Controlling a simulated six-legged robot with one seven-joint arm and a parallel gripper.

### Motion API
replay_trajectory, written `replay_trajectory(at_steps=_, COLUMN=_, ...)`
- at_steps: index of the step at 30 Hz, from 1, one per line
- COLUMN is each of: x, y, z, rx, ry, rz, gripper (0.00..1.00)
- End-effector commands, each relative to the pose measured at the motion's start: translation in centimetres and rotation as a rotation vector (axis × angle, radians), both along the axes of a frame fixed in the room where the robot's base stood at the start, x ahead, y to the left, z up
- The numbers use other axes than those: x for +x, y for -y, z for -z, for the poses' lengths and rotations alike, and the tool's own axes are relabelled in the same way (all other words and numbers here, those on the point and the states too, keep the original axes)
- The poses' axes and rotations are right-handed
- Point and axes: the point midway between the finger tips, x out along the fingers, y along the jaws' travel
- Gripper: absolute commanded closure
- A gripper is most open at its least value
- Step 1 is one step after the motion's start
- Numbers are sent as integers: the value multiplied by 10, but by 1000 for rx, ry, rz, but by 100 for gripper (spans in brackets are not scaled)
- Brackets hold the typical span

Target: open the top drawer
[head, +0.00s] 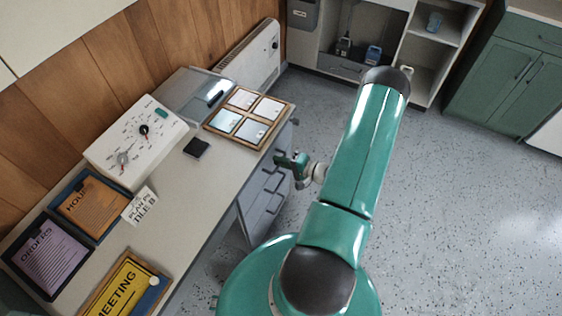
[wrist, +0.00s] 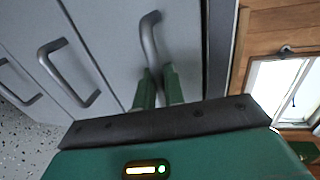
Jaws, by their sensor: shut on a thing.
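The grey drawer unit (head: 262,207) stands under the right end of the desk. In the wrist view it lies sideways, with the top drawer (wrist: 120,22) nearest the desk edge. Its grey bar handle (wrist: 149,36) runs down between my fingertips. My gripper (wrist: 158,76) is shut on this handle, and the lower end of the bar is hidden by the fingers. In the head view my gripper (head: 281,162) is at the drawer fronts, just below the desktop. The top drawer's front looks level with the one beside it, with no clear gap.
Lower drawers have similar handles (wrist: 60,72). The desktop (head: 205,172) holds a tray of cards (head: 235,139), a control box (head: 134,142) and several signs. Speckled floor (head: 450,200) is open to the right. Shelves (head: 440,25) and a green cabinet (head: 510,75) stand at the back.

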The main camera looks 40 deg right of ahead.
Motion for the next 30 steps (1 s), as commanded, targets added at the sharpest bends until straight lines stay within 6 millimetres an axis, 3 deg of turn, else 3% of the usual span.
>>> replay_trajectory(at_steps=5, x=-11, y=5, z=0, rx=-1, ry=0, rz=3, gripper=100)
replay_trajectory(at_steps=11, x=-47, y=18, z=0, rx=1, ry=0, rz=5, gripper=100)
replay_trajectory(at_steps=24, x=-181, y=64, z=0, rx=1, ry=1, rz=5, gripper=100)
replay_trajectory(at_steps=30, x=-230, y=81, z=0, rx=0, ry=0, rz=3, gripper=100)
